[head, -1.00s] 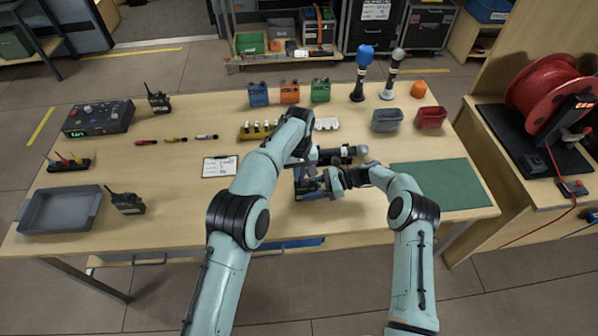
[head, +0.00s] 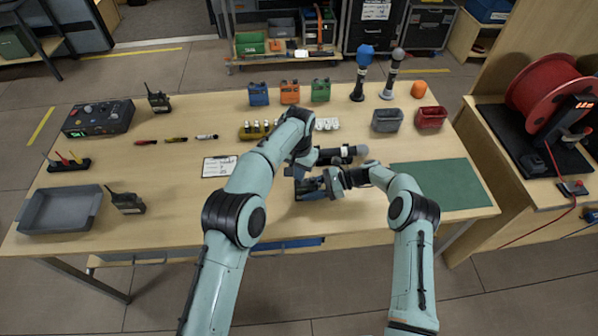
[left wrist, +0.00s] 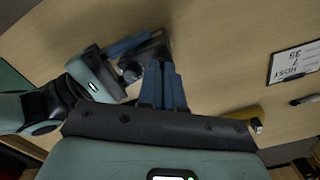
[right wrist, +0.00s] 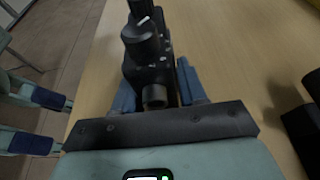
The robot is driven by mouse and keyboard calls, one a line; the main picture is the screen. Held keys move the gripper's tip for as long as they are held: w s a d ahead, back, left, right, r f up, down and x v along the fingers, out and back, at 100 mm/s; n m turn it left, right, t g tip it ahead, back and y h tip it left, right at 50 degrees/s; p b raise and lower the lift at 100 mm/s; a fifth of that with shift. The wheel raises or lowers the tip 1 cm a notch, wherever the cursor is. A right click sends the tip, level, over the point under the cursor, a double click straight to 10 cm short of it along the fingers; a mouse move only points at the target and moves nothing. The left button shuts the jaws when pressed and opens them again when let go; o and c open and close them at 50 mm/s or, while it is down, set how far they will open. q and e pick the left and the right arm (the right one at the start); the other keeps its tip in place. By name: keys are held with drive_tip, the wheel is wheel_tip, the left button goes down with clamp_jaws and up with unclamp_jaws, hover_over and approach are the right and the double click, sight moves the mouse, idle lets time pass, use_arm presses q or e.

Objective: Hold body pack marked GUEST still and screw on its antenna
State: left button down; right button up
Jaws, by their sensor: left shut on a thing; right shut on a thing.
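The dark body pack (right wrist: 146,68) shows in the right wrist view, with round knobs on its upper part. My right gripper (right wrist: 157,78) is shut on it, one blue finger on each side, low over the front middle of the table. No GUEST mark can be read. My left gripper (left wrist: 162,70) points down at the pack in the left wrist view. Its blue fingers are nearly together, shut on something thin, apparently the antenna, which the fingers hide. In the head view both grippers meet over the same spot and mostly cover the pack. Whether antenna and pack touch cannot be seen.
Dark microphones (head: 340,153) lie just behind the grippers. A clipboard (head: 219,166) lies to the left, a green mat (head: 440,184) to the right. A yellow holder (head: 254,131) and coloured packs (head: 289,93) stand farther back. The left table middle is mostly clear.

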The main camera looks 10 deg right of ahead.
use_arm(q)
drive_tip(key=m, duration=0.4)
idle(0.4)
drive_tip(key=shift+m, duration=0.5)
drive_tip(key=m, duration=0.5)
drive_tip(key=shift+m, duration=0.4)
drive_tip(key=c, duration=1.2)
unclamp_jaws()
